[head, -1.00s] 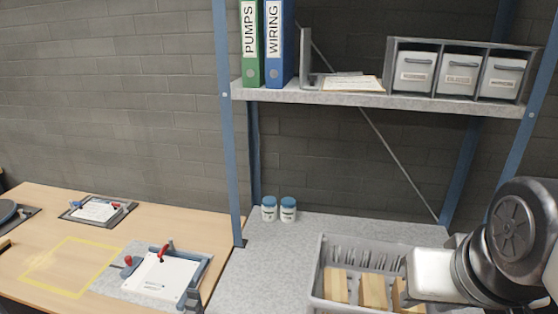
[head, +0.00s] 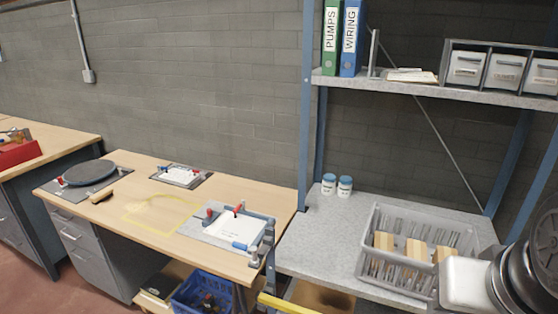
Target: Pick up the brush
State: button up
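A small object with a tan handle and a darker end, which looks like the brush (head: 101,196), lies on the wooden workbench (head: 150,237) at the left. It is near the bench's front edge, just in front of a round dark disc (head: 89,172) on a grey plate. It is small in view, so its bristles cannot be made out. Part of my arm shows at the lower right, in front of the shelf unit and far from the brush. My gripper's fingers are not in view.
Fixtures with red clamps (head: 240,229) and a yellow taped outline (head: 160,214) are right of the brush. A grey rack with wooden blocks (head: 372,216) stands on the shelf unit. A blue crate (head: 190,297) sits below the bench. Open floor (head: 95,296) shows at lower left.

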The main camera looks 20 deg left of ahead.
aim_at(100, 195)
jog(key=j+u, duration=0.15)
jog(key=u, duration=1.45)
jog(key=i+j+u, duration=0.2)
jog(key=i+j, duration=0.45)
jog(key=i, duration=0.15)
jog(key=z, duration=0.4)
jog(key=i+j+z, duration=0.6)
jog(key=j+z, duration=0.2)
jog(key=i+j+z, duration=0.1)
jog(key=j, duration=0.25)
jog(key=i+j+z, duration=0.1)
jog(key=j, duration=0.3)
jog(key=i+j+z, duration=0.1)
jog(key=j, duration=0.25)
jog(key=i+j, duration=0.1)
jog(key=j, duration=0.25)
jog(key=i+j, duration=0.15)
jog(key=j, duration=0.25)
jog(key=i+j, duration=0.1)
jog(key=j, duration=0.25)
jog(key=i+j, duration=0.1)
jog(key=j, duration=0.25)
jog(key=i+j+z, duration=0.1)
jog(key=j, duration=0.25)
jog(key=i+j, duration=0.15)
jog(key=j, duration=0.25)
